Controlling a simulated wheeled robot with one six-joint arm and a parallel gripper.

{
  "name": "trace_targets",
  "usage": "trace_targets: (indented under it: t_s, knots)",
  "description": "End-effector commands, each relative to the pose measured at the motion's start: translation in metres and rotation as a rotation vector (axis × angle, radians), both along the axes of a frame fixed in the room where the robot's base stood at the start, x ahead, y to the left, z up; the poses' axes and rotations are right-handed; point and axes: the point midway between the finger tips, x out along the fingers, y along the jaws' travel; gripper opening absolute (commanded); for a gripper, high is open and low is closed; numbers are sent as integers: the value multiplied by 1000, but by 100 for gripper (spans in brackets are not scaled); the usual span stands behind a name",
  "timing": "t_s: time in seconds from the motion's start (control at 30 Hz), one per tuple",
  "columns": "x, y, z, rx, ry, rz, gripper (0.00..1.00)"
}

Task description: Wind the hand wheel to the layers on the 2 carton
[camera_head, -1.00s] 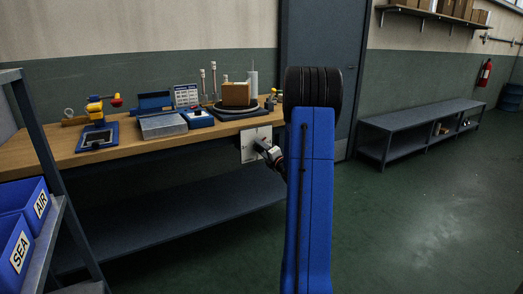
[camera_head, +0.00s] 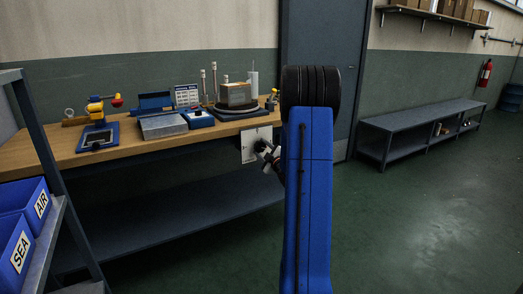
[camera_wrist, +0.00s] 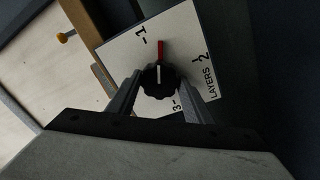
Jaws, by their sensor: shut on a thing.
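The black hand wheel (camera_wrist: 159,80) sits on a white plate (camera_wrist: 118,50) marked 1, 2, 3 and LAYERS. Its white line and a red pointer (camera_wrist: 160,49) point up in the wrist view, between 1 and 2 and closer to 1. My gripper (camera_wrist: 160,92) is shut on the wheel, one finger on each side. In the head view the plate (camera_head: 248,153) hangs on the bench front; my arm hides part of the gripper there. The carton (camera_head: 236,94) stands on a dark round turntable (camera_head: 226,114) and looks greyish, as if covered in film.
A shelf with blue SEA and AIR bins (camera_head: 14,250) stands at left. Floor at right is open.

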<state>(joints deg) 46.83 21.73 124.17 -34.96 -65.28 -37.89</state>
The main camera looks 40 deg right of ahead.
Motion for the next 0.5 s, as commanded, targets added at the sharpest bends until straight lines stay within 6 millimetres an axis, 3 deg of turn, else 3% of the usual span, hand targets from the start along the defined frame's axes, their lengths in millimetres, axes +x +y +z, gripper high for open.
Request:
trace_targets:
  t_s: [0.5]
  knots:
    - [0,0,2,473,-115,0,24]
